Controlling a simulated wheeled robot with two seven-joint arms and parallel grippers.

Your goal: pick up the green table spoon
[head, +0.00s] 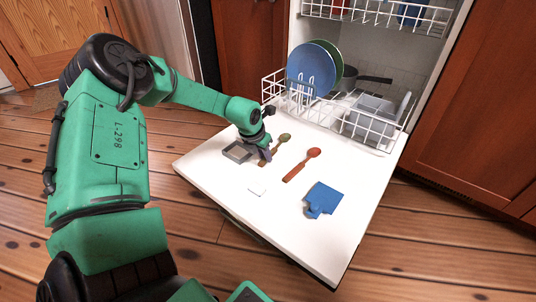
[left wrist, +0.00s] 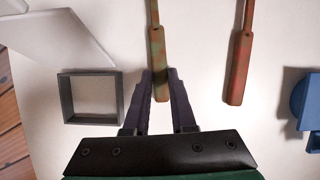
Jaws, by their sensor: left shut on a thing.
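The green table spoon (head: 285,137) lies on the white open dishwasher door, its bowl pointing toward the racks. Its handle is mottled green and brown in the left wrist view (left wrist: 158,50). My left gripper (head: 266,154) is at the handle end. In the left wrist view its fingers (left wrist: 160,76) are shut on the handle, one on each side. The handle's tip shows between them. The spoon seems to be at the door's surface; any lift is too small to tell. My right gripper is not in view.
A red-brown spoon (head: 302,165) lies just right of the green one. A grey square frame (head: 237,152) is left of the gripper. The lower rack (head: 370,130) holds plates and a pan.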

